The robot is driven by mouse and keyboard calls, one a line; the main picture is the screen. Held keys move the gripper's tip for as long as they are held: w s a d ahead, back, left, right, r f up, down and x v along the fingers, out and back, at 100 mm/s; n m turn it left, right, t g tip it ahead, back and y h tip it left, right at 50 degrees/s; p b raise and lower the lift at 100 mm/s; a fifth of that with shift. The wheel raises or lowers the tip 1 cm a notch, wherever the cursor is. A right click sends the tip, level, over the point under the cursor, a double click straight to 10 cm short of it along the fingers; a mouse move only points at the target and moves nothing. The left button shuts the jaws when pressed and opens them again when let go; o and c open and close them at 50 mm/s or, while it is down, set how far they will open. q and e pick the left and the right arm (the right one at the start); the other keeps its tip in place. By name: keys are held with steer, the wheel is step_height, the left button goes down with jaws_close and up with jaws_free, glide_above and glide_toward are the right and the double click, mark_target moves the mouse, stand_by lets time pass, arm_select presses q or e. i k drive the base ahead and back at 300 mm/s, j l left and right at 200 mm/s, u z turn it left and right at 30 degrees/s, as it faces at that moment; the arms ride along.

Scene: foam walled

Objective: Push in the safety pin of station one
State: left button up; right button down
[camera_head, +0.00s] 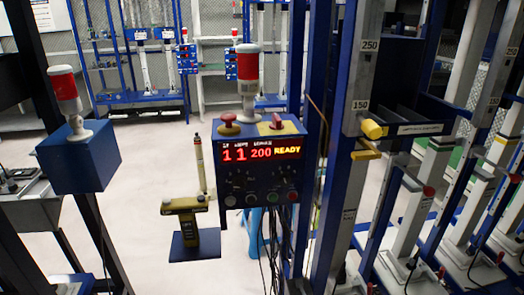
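A white upright column (350,185) with height labels 250 and 150 stands right of centre. A yellow round knob (373,129) sticks out of its right side near the 150 label, and it may be the safety pin. How deep it sits I cannot tell. A yellow lever-like piece (362,149) is just below it. A blue control box (238,175) left of the column has a red display (260,152) reading 1 1 200 READY. Neither of my grippers shows in this view.
A red-and-white signal lamp (248,75) tops the control box; another (66,95) stands on a blue box at left. A yellow stand (187,215) on a dark base is on the floor. Cables hang below the control box. More columns crowd the right; light floor is open centre left.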

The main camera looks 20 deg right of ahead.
mark_target(429, 192)
steer(key=z, duration=1.95)
